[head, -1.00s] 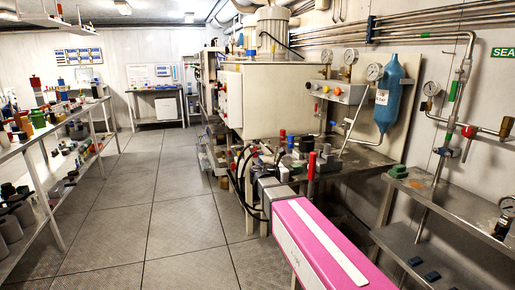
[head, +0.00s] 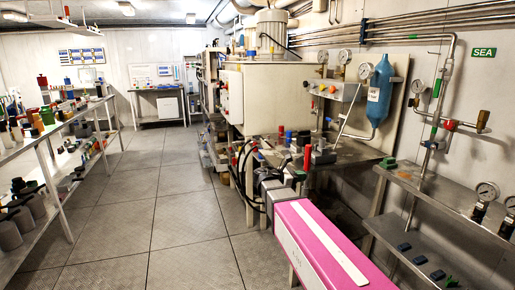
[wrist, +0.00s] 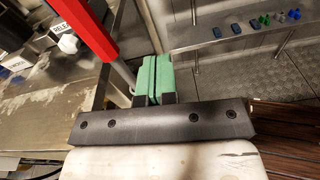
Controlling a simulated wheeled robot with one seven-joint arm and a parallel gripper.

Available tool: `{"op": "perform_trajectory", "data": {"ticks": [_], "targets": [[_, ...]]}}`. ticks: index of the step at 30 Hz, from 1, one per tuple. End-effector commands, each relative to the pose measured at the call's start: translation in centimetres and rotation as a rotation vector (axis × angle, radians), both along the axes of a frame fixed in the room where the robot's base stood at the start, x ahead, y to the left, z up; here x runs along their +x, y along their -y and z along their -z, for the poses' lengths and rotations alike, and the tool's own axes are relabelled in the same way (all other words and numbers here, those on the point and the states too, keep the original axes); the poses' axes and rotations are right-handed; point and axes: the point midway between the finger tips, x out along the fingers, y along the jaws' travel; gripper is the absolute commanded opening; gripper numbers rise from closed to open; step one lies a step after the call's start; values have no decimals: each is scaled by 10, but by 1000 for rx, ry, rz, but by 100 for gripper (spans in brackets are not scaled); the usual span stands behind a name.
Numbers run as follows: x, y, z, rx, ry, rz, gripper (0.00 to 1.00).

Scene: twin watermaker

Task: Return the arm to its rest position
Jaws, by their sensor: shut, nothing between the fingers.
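My gripper (wrist: 152,60) shows in the wrist view, with its two green fingers pressed together and nothing between them. It is in the air beside a red-handled lever (wrist: 88,30), over the edge of a metal bench (wrist: 45,110). In the head view my pink arm link with a white strip reaches in from the bottom right toward the bench. My gripper is hard to make out there among the fittings around the red upright handle (head: 307,158).
A blue cylinder (head: 381,90) and gauges hang on the right wall above a steel shelf (head: 450,192). Small blue and green parts (wrist: 255,24) lie on a shelf in the wrist view. Left shelving (head: 50,130) holds many items. The tiled floor (head: 150,200) between is clear.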

Motion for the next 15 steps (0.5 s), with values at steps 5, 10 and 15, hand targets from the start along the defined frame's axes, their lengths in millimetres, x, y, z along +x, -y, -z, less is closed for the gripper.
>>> {"op": "perform_trajectory", "data": {"ticks": [5,10,15], "targets": [[-11,14,28,130,55,27,0],[-27,27,65,306,135,87,0],[-54,41,115,554,263,214,0]]}}
